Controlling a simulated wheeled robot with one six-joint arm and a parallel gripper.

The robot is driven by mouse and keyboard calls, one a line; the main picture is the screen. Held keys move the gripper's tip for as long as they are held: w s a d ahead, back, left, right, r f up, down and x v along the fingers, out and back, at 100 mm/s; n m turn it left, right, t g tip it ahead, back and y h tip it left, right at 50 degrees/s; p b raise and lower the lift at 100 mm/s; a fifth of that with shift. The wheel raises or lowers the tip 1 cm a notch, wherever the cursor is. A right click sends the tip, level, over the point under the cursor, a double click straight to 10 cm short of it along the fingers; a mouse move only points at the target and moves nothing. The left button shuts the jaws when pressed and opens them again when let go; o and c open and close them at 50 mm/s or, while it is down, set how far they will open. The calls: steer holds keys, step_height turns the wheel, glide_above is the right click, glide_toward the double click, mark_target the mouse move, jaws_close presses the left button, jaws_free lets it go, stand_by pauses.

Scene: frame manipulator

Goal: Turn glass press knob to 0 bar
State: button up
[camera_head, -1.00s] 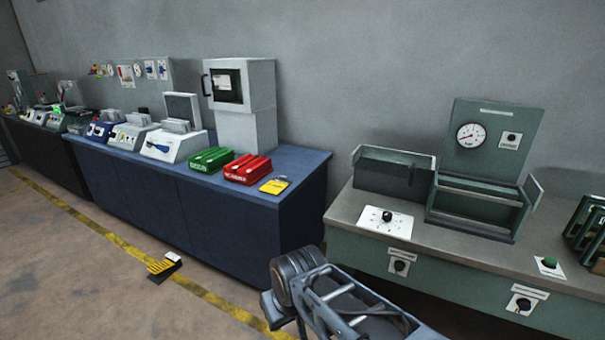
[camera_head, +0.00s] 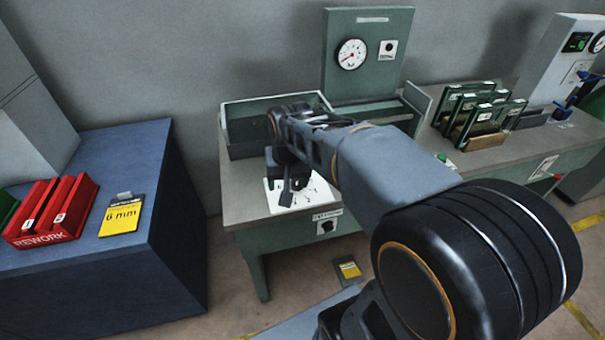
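The green press unit stands on the grey-green bench, with a round white gauge (camera_head: 351,54) on its upright panel (camera_head: 367,80). The gauge's red needle shows, but its reading is too small to tell. A white dial plate (camera_head: 313,193) lies on the bench top at the front left. My gripper (camera_head: 286,194) points down over this plate and covers its middle, so the plate's black knob is hidden. I cannot tell whether the fingers touch the knob or are open or shut. Another black knob (camera_head: 326,227) sits on the bench's front face.
An open green box (camera_head: 240,130) stands behind my gripper. Green racks (camera_head: 480,115) stand to the right on the bench. A blue bench (camera_head: 130,250) with red REWORK bins (camera_head: 52,212) and a yellow 6 mm tag (camera_head: 122,218) is at left, across a floor gap.

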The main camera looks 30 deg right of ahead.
steer(key=w+d+m+g, duration=0.1)
steer(key=w+d+m, duration=0.2)
steer(key=w, duration=0.3)
steer(key=m+g+p, duration=0.1)
steer(key=m+p, duration=0.1)
steer(key=m, duration=0.1)
glide_toward(297, 181)
step_height(297, 181, down, 10)
steer(key=shift+d+p, duration=0.15)
steer(key=shift+p, duration=0.15)
steer(key=shift+c, duration=0.2)
steer(key=c, duration=0.9)
